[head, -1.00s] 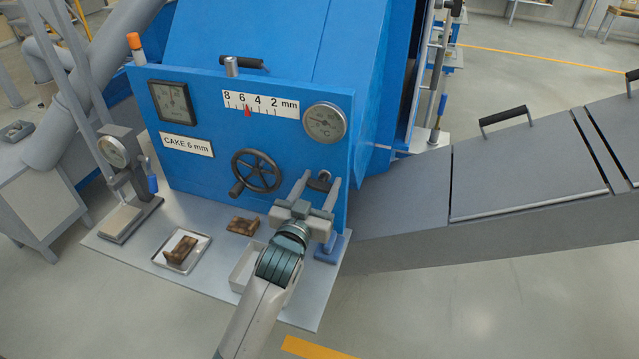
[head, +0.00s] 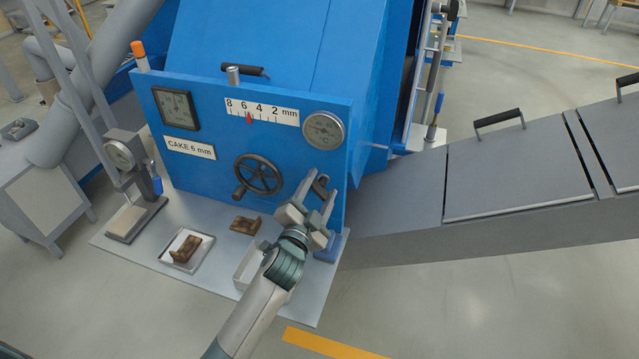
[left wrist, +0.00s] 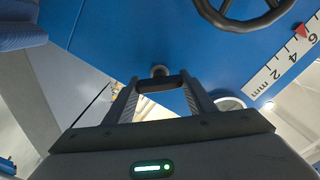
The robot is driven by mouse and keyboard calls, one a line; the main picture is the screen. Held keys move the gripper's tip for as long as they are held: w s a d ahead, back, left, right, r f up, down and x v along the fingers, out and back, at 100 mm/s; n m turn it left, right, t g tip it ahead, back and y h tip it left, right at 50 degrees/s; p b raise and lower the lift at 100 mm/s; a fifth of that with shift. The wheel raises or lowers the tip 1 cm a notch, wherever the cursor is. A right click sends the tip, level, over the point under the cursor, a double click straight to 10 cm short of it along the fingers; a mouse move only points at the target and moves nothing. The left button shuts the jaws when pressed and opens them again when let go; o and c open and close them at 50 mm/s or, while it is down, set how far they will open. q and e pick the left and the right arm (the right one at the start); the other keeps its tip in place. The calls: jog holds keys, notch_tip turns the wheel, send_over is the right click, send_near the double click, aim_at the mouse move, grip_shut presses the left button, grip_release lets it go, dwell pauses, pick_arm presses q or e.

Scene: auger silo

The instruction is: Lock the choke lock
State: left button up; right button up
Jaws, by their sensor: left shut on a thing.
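The choke lock (head: 321,181) is a small dark lever on a round stub at the lower right of the blue front panel (head: 215,165), below the thermometer dial. My left gripper (head: 319,187) is shut on its dark grip, with one finger on each side. The left wrist view shows the dark grip (left wrist: 160,84) across the space between the fingertips and the round stub (left wrist: 160,71) behind it. In the head view the lever and gripper are tilted, and the fingers partly hide the lock. My right gripper is in neither view.
A black handwheel (head: 257,174) sits left of the lock. The scale (head: 262,110) has its red pointer near 6, and a sign reads CAKE 6 mm (head: 190,147). On the shelf below are a tray (head: 184,249) with a brown piece and a white box (head: 249,265).

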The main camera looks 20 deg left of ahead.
pick_arm(q)
jog(key=m+p, duration=0.1)
jog(key=m, duration=0.3)
jog(key=shift+m+p, duration=0.3)
jog(key=shift+m, duration=0.1)
jog(key=shift+d+f+m+p, duration=0.15)
jog(key=shift+m+p, duration=0.4)
jog(key=shift+m, duration=1.35)
jog(key=shift+f, duration=0.1)
jog(key=o, duration=1)
jog(key=shift+o, duration=0.2)
jog(key=s+b, duration=0.4)
jog(key=s, duration=1.3)
jog(key=shift+s+a, duration=0.2)
jog(key=shift+a, duration=0.15)
